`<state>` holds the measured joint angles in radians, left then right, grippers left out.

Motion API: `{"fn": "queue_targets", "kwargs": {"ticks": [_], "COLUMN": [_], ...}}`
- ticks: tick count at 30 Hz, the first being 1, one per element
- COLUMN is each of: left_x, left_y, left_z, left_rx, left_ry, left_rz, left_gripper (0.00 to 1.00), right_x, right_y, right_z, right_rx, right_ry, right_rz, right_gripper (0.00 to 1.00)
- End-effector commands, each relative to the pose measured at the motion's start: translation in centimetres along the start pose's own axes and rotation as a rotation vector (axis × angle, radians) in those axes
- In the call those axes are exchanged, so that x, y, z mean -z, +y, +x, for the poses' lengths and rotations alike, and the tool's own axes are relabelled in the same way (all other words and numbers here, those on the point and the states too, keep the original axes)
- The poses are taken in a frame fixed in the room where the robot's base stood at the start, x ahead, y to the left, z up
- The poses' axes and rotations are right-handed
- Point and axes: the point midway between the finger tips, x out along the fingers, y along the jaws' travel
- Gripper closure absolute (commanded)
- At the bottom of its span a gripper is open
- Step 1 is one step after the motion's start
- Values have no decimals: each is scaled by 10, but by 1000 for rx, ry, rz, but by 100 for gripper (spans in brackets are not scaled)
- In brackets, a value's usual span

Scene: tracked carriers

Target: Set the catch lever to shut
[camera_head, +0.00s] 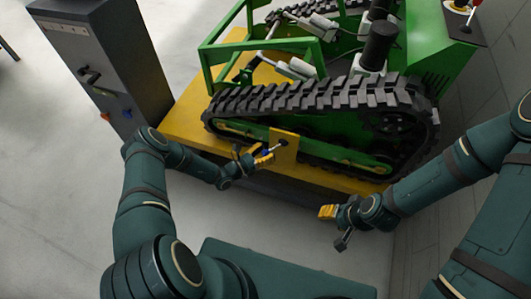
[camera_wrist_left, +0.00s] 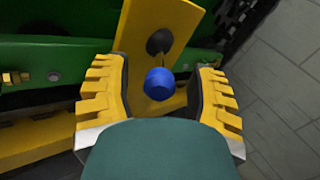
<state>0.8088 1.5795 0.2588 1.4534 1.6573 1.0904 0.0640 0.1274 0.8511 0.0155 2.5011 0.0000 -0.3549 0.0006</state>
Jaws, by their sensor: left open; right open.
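A yellow plate (camera_head: 284,148) stands upright on the near side of the green tracked carrier. It carries a dark round pivot (camera_wrist_left: 159,42) and a blue knob (camera_wrist_left: 160,84), which I take as the end of the catch lever; the lever's arm is mostly hidden behind the knob. My left gripper (camera_head: 264,157) is at the plate. In the left wrist view its open yellow fingers (camera_wrist_left: 164,98) stand on either side of the blue knob, with gaps visible on both sides. My right gripper (camera_head: 333,225) is open and empty, in front of the carrier's right part.
The green carrier with its black track (camera_head: 320,97) rests on a yellow platform (camera_head: 190,125). A dark grey cabinet (camera_head: 125,60) with a black handle and a blue knob stands at left. A red button (camera_head: 461,3) shows at top right. Grey floor (camera_head: 60,200) is clear at left.

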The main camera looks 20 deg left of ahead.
Motion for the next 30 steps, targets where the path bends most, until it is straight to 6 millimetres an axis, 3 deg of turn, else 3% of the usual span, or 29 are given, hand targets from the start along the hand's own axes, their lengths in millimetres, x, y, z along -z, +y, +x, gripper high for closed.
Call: {"fn": "queue_targets", "kwargs": {"ticks": [8,11,13,14,30], "left_x": [0,0,0,0,-2], "left_y": [0,0,0,0,1], "left_z": [1,1,1,1,1], "left_rx": [0,0,0,0,-17], "left_ry": [0,0,0,0,-9], "left_rz": [0,0,0,0,0], "left_gripper": [43,72,96,100,100], "right_x": [0,0,0,0,0], "right_y": [0,0,0,0,0], "right_z": [0,0,0,0,-1], "right_rx": [0,0,0,0,0], "right_ry": [0,0,0,0,0], "right_rz": [0,0,0,0,0], "right_gripper": [53,53,53,53,53]}}
